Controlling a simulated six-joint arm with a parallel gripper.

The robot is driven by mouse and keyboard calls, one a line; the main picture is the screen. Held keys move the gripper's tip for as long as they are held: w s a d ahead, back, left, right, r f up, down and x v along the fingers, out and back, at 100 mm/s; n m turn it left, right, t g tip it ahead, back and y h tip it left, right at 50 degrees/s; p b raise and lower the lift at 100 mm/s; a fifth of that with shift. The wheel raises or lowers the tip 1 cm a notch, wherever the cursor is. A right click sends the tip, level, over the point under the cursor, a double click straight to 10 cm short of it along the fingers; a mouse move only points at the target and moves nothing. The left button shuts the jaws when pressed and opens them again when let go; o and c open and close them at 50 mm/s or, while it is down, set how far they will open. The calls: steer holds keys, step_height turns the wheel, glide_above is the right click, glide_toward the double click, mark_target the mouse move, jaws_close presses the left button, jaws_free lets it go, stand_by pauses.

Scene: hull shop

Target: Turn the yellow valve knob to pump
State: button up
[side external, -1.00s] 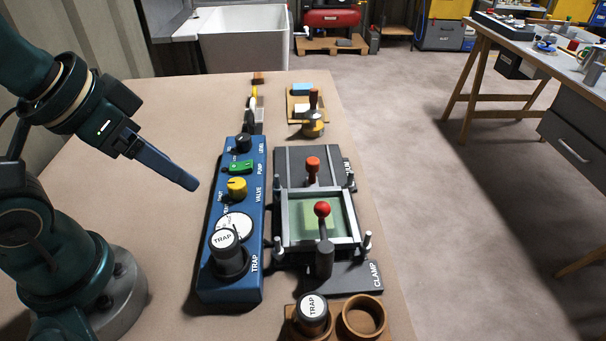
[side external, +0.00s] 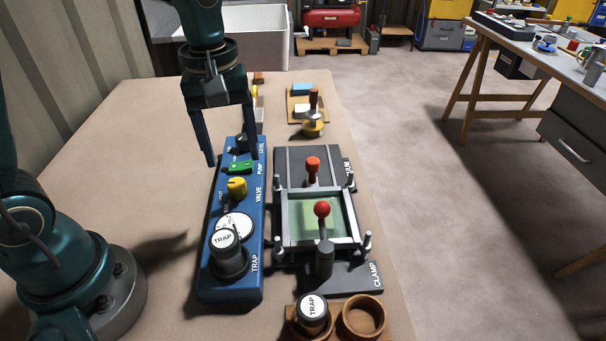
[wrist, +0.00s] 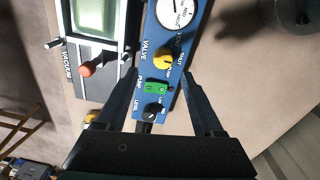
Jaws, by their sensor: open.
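The yellow valve knob (side external: 237,188) sits on the blue control panel (side external: 212,283), between the green pump switch (side external: 240,167) and the round gauge (side external: 236,225). In the wrist view the yellow valve knob (wrist: 163,60) lies beyond the fingertips, near the panel's middle. Which label its pointer faces is too small to tell. My gripper (side external: 232,162) is open and empty, pointing down above the panel's far end. In the wrist view my gripper (wrist: 164,76) has its fingers spread to either side of the panel, with the green pump switch (wrist: 157,87) and black level knob (wrist: 152,110) between them.
A black trap canister (side external: 228,262) stands at the panel's near end. The clamp frame (side external: 284,215) with red-balled levers stands right of the panel. Another trap canister (side external: 312,312) sits in a brown holder in front.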

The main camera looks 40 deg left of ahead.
mark_target(236, 182)
steer(key=shift+s+f, duration=0.1)
steer(key=shift+f, duration=3.1)
steer(key=shift+a, duration=0.1)
jaws_close()
